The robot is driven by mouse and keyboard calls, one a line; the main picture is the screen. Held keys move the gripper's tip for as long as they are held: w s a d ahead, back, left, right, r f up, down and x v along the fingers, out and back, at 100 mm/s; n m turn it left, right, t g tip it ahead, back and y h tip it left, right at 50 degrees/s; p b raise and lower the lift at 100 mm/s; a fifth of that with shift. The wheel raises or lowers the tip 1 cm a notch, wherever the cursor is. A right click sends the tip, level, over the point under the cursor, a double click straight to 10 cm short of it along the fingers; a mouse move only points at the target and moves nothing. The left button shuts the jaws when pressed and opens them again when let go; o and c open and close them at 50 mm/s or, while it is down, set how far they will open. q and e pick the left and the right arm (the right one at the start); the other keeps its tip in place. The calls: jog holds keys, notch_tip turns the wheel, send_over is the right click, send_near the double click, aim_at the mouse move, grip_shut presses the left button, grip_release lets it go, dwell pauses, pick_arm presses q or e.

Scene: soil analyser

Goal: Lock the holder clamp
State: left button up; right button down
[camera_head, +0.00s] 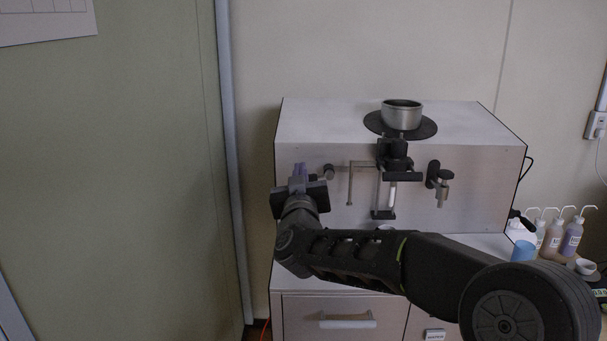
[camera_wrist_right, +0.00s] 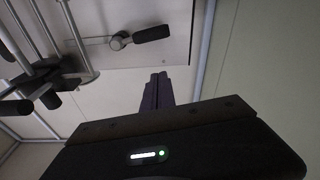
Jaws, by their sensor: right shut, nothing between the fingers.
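The soil analyser (camera_head: 310,118) is a pale box on a cabinet. On its front, a black holder assembly (camera_head: 395,160) carries a white-tipped tube (camera_head: 391,192). Left of it a thin metal rod runs to a small black-ended handle (camera_head: 328,171), which also shows in the wrist view (camera_wrist_right: 152,33), sticking out sideways from a metal pivot. My right gripper (camera_head: 300,170) is at the left of the analyser front, just left of this handle. In the wrist view its purple-grey fingers (camera_wrist_right: 157,90) are together, empty and apart from the handle. I cannot tell whether the clamp is locked.
A metal cup (camera_head: 402,115) sits on a black disc on top of the analyser. A black knob fitting (camera_head: 439,183) is right of the holder. My right arm covers part of the counter. Free wall lies left.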

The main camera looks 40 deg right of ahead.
aim_at(312, 178)
jog(key=w+d+f+p, duration=0.1)
jog(key=w+d+f, duration=0.2)
jog(key=w, duration=0.1)
jog(key=shift+d, duration=0.4)
jog(key=shift+f, duration=0.1)
